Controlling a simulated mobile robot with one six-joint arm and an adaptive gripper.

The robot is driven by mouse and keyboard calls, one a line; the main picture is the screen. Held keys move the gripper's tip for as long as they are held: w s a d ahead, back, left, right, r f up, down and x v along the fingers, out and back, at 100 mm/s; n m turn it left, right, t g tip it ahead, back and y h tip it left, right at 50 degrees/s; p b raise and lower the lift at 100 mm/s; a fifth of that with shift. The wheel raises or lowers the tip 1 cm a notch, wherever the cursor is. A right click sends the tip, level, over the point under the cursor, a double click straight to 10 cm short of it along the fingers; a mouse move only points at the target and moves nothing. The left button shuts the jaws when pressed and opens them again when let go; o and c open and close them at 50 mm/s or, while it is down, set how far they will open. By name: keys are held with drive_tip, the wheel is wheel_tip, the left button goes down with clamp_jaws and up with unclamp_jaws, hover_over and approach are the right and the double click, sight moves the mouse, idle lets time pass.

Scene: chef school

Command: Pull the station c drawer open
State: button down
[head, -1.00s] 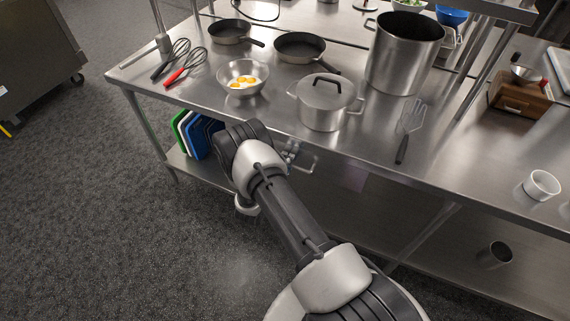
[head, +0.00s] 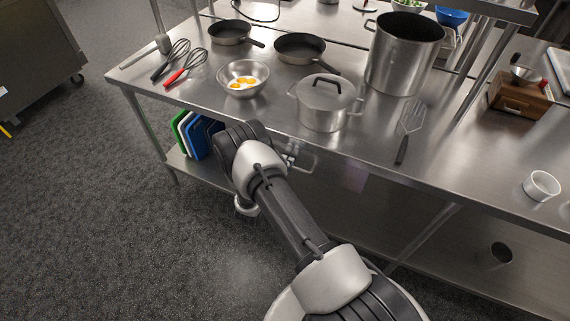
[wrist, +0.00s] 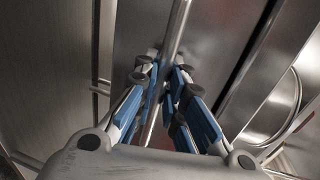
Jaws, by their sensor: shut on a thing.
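The station c drawer sits under the front edge of the steel table, mostly hidden behind my arm in the head view. The end of its metal bar handle (head: 304,160) shows just right of my wrist. In the wrist view, my gripper (wrist: 163,72) has its blue-sided fingers closed around the handle bar (wrist: 178,32), which runs between them. A flat steel panel (wrist: 138,32) lies behind the bar. How far the drawer stands out from the table cannot be told. My fingertips are hidden in the head view.
The steel tabletop (head: 215,98) above holds a bowl with eggs (head: 243,79), a lidded pot (head: 325,102), a tall stockpot (head: 403,55), pans and a spatula (head: 409,124). Cutting boards (head: 199,136) stand on the lower shelf at left. The floor (head: 110,220) in front is clear.

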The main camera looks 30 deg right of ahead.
drive_tip(key=f+v, duration=0.3)
drive_tip(key=v, duration=1.1)
drive_tip(key=a+f+v, duration=0.1)
drive_tip(key=f+v, duration=0.2)
drive_tip(key=v, duration=1.1)
drive_tip(key=shift+s+a, duration=0.35)
drive_tip(key=shift+s, duration=0.15)
drive_tip(key=shift+r, duration=0.1)
drive_tip(key=c, duration=1.7)
unclamp_jaws()
drive_tip(key=shift+o, duration=0.2)
drive_tip(key=v, duration=1.2)
